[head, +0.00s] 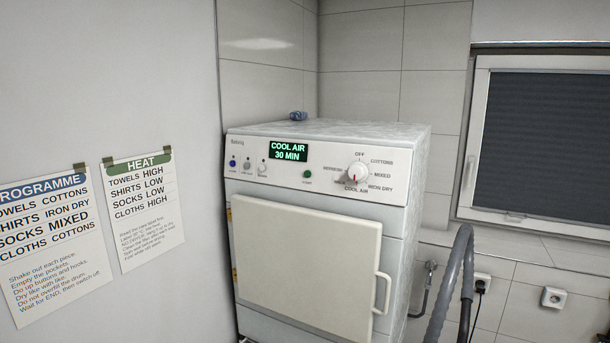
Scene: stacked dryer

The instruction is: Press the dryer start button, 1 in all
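The white dryer (412,225) stands in the middle of the head view, with its square door (305,265) shut. The green start button (307,174) is on the control panel, between the display and the programme dial. The display (288,151) reads COOL AIR 30 MIN in green. The programme dial (357,173) has its red mark toward COOL AIR at the lower left. Neither of my grippers is in view, and nothing touches the button.
Small buttons (247,165) sit at the panel's left. A small blue object (298,116) lies on top of the dryer. Paper notices (143,205) hang on the left wall. A grey hose (452,285) rises at the right, near wall sockets (553,297). The space before the panel is clear.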

